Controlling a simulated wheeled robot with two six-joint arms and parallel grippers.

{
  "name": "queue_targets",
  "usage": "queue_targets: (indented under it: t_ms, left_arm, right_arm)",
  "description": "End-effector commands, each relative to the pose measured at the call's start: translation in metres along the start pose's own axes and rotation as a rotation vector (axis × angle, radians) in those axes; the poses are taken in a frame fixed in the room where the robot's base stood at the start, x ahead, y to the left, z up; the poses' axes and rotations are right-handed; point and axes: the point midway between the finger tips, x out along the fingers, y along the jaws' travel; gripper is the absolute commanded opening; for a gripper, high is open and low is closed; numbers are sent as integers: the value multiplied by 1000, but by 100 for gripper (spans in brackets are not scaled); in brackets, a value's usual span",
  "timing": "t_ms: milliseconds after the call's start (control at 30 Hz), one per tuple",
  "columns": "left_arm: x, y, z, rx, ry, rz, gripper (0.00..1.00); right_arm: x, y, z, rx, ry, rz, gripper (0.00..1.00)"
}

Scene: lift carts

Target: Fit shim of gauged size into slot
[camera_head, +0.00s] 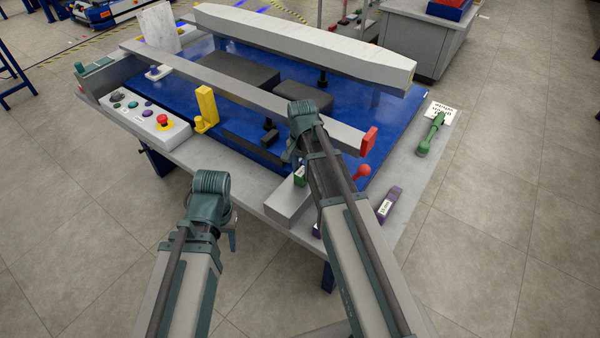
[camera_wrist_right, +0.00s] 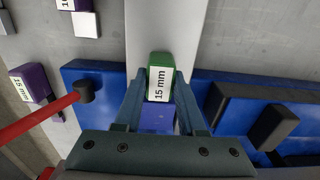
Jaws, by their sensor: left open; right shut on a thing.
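My right gripper (camera_wrist_right: 160,78) is shut on a green block (camera_wrist_right: 160,60) with a white "15 mm" label, seen in the right wrist view. A blue-violet area shows below the label between the fingers. In the head view the green block (camera_head: 300,174) partly shows beside my right arm, low over the near table edge. A purple block labelled "15 mm" (camera_wrist_right: 33,82) lies to the left in the wrist view. My left gripper (camera_head: 232,233) is open in front of the table, with its fingers mostly hidden. I cannot make out the slot.
A yellow bracket (camera_head: 206,108) and button panel (camera_head: 150,118) are left.

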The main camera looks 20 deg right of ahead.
Motion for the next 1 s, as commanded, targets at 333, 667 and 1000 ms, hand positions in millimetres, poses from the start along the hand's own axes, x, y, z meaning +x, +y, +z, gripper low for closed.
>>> queue_targets:
  t_ms: [333, 667, 1000]
  left_arm:
    - [0, 0, 0, 0, 0, 0, 50]
    - [-4, 0, 0, 0, 0, 0, 50]
    - [-37, -4, 2, 0, 0, 0, 50]
  right_arm:
    - [0, 0, -1, 0, 0, 0, 74]
    - [-4, 0, -1, 0, 0, 0, 74]
    - [-38, 0, -1, 0, 0, 0, 74]
